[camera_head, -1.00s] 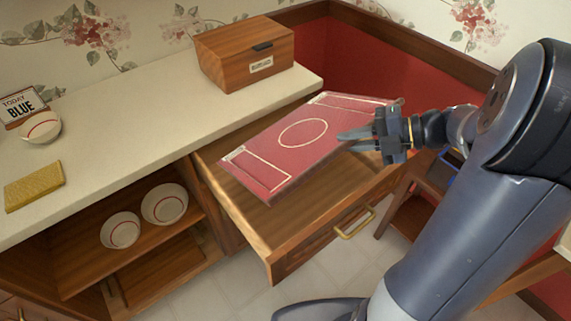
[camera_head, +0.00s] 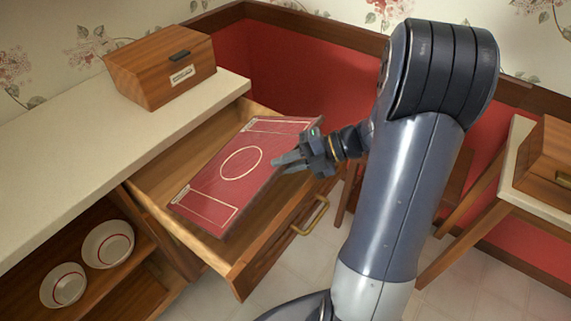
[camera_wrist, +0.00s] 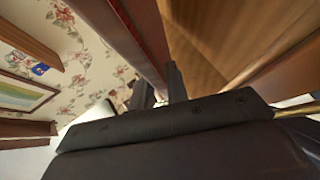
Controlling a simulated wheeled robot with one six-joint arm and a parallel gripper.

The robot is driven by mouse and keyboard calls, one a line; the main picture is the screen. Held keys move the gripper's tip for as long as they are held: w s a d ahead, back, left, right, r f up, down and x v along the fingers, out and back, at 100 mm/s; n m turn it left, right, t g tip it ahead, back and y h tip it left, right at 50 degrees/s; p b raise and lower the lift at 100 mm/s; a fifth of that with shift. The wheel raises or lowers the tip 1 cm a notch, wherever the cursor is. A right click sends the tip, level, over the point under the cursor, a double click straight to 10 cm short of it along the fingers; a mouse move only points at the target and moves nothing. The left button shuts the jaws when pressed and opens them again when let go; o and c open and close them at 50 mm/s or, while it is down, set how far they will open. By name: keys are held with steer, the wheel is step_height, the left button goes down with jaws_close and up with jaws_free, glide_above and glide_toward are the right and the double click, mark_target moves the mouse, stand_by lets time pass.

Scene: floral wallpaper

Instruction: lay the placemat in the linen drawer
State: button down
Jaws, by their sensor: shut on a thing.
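The red placemat (camera_head: 222,182), with a pale circle and pale end bands, is over the open wooden linen drawer (camera_head: 268,256) in the head view. It is slightly tilted and lies mostly within the drawer's outline; I cannot tell whether it touches the drawer floor. My gripper (camera_head: 282,163) is shut on the placemat's right-hand edge. In the wrist view my gripper's fingers (camera_wrist: 160,84) stand at a dark red strip, the placemat's edge (camera_wrist: 143,35), with the drawer's wood (camera_wrist: 200,45) beyond. Part of the drawer floor is hidden under the placemat.
A labelled wooden box (camera_head: 160,66) stands on the pale counter (camera_head: 70,150) beside the drawer. Two bowls (camera_head: 107,244) sit on the open shelf below. A side table (camera_head: 518,190) with another wooden box (camera_head: 547,165) is at the right. A red wall panel is behind the drawer.

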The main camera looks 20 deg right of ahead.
steer(key=shift+f, duration=0.55)
steer(key=c, duration=1.4)
jaws_free()
steer(key=shift+r, duration=0.55)
steer(key=p+v, duration=0.1)
steer(key=v, duration=1.1)
steer(key=shift+r+p, duration=0.1)
steer(key=shift+p, duration=0.3)
